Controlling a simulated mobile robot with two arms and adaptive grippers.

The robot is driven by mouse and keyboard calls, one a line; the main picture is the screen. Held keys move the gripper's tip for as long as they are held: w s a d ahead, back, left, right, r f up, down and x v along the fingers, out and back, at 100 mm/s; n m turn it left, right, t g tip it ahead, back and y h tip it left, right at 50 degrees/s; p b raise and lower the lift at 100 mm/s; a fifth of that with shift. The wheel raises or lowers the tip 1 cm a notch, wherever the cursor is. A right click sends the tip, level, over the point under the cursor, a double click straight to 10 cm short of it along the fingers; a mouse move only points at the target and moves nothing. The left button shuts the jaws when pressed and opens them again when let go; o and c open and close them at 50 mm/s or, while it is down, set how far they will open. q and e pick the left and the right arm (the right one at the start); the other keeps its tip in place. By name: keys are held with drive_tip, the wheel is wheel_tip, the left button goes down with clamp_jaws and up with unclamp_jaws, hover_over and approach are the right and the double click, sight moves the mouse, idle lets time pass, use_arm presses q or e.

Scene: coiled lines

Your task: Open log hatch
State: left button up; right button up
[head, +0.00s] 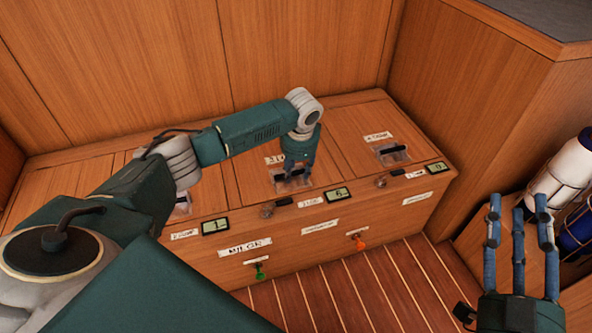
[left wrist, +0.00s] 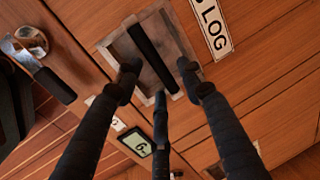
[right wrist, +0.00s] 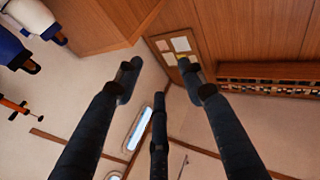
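The log hatch (head: 252,190) is the middle wooden lid on the bench and lies closed. Its label (left wrist: 212,24), reading LOG, shows in the left wrist view. The black bar handle (left wrist: 149,52) spans a square metal-rimmed recess (left wrist: 118,47). My left gripper (head: 294,174) is over this recess. In the left wrist view its fingers are spread either side of the bar; I cannot tell if they touch it. A round metal latch with a black lever (left wrist: 54,84) lies in front of the hatch. My right gripper (head: 519,205) is open and empty at the lower right.
Another lid with a recessed handle (head: 390,153) is to the right; my left arm partly hides the left lid. Small displays (head: 338,194), a green knob (head: 260,270) and an orange knob (head: 358,242) are along the front. White and blue cylinders (head: 568,180) stand at right.

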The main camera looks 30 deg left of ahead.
use_arm(q)
clamp_jaws()
